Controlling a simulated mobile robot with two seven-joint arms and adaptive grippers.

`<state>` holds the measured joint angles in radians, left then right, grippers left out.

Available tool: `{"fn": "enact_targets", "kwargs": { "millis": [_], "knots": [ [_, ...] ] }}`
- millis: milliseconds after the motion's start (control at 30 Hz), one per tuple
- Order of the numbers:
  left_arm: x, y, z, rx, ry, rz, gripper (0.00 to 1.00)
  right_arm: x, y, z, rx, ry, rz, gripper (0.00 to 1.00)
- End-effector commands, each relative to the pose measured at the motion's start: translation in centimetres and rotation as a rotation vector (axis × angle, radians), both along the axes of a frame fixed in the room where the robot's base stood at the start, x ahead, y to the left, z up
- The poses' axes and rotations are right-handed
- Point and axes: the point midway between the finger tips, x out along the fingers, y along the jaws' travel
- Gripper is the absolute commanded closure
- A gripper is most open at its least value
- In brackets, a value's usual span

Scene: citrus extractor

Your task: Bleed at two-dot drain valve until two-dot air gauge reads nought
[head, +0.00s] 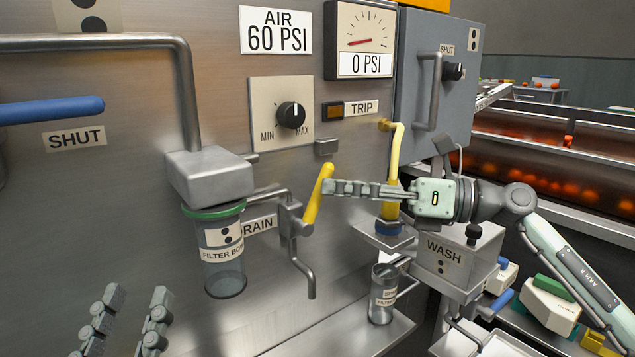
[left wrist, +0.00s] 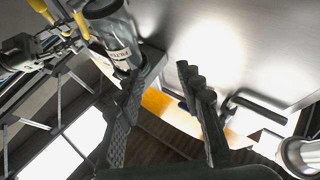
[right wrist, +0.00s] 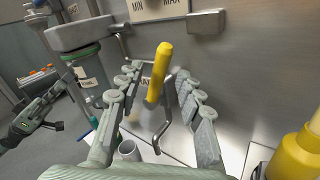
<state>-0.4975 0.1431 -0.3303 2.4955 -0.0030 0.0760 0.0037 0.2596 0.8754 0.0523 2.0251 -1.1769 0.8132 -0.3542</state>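The air gauge (head: 366,40) at the top of the head view reads "0 PSI", with its red needle pointing left. The drain valve's yellow handle (head: 318,193) slants upward above a bent metal spout (head: 304,268), beside a partly hidden "DRAIN" label (head: 260,224). My right gripper (head: 330,188) reaches in from the right. In the right wrist view the yellow handle (right wrist: 158,76) stands between its spread fingers, with gaps on both sides. My left gripper (head: 128,310) is open and empty at the lower left, below and left of the filter bowl (head: 224,270).
The filter bowl's label has two dots. An "AIR 60 PSI" placard (head: 275,31), a MIN/MAX knob (head: 291,115) and a yellow hose (head: 395,160) are nearby. A metal cup (head: 382,300) stands on the shelf below. A grey box (head: 438,90) juts out at right.

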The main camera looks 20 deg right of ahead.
Motion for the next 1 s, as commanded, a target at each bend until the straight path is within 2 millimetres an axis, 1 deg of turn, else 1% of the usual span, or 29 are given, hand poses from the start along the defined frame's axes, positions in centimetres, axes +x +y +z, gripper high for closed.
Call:
{"fn": "enact_targets", "kwargs": {
  "millis": [33, 100, 233, 367, 567, 600, 800, 900, 1000],
  "knots": [
    [0.1, -0.1, -0.1, 0.006, 0.017, -0.002, 0.63, 0.4, 0.7, 0.3, 0.002, -0.002, 0.002, 0.63],
    [0.1, -0.2, -0.4, 0.013, 0.039, -0.003, 0.63, 1.0, 1.6, 0.2, 0.002, -0.002, 0.002, 0.63],
    [0.3, -0.3, -0.9, 0.022, 0.067, -0.006, 0.63, 1.8, 2.7, 0.2, 0.002, -0.001, 0.001, 0.63],
    [0.3, -0.4, -1.1, 0.026, 0.081, -0.007, 0.63, 2.1, 3.2, 0.1, 0.001, -0.001, 0.0, 0.63],
    [0.3, -0.4, -1.2, 0.027, 0.082, -0.007, 0.63, 2.1, 3.2, 0.0, 0.0, 0.0, 0.0, 0.63],
    [0.3, -0.4, -1.2, 0.027, 0.082, -0.007, 0.63, 2.1, 3.2, 0.0, 0.0, 0.0, 0.0, 0.64],
    [0.3, -0.4, -1.2, 0.026, 0.082, -0.008, 0.63, 2.1, 3.2, 0.0, 0.0, 0.0, 0.0, 0.89],
    [0.3, -0.4, -1.2, 0.026, 0.082, -0.008, 0.63, 2.1, 3.2, 0.0, 0.0, 0.0, 0.0, 1.0],
    [0.3, -0.4, -1.2, 0.026, 0.082, -0.008, 0.63, 2.1, 3.2, 0.0, 0.0, 0.0, 0.0, 1.0]
  ]
}}
